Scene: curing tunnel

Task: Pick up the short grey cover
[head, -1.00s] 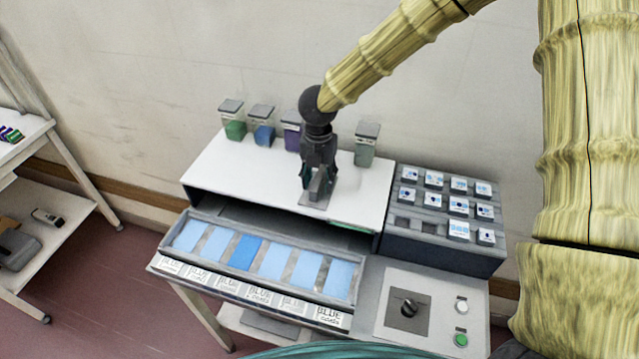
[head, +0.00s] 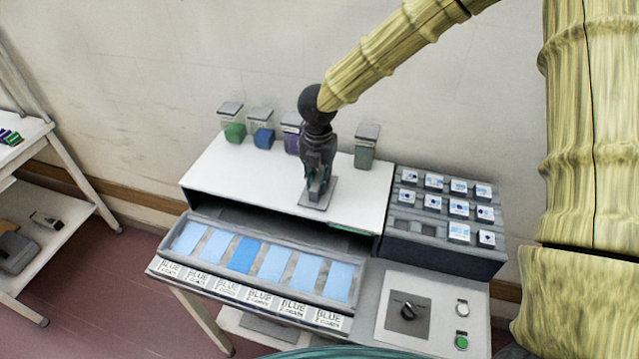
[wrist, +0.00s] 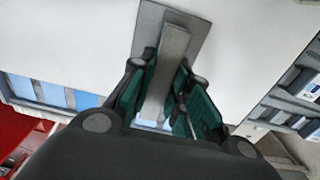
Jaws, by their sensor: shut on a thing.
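The short grey cover (head: 329,190) is a small flat plate with an upright bar handle. It is at the front middle of the white top of the tunnel housing (head: 245,165). My gripper (head: 318,187) points down over it and is shut on its handle. In the wrist view the handle (wrist: 174,50) runs between the two green-padded fingers, with the plate (wrist: 149,22) beyond. I cannot tell whether the plate touches the white top or is slightly raised.
Several lidded jars stand along the back, including a grey-green one (head: 367,147) right of my gripper. In front is an open tray (head: 205,222) with blue panels. To the right are a rack of small boxes (head: 445,240) and a knob panel (head: 385,318).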

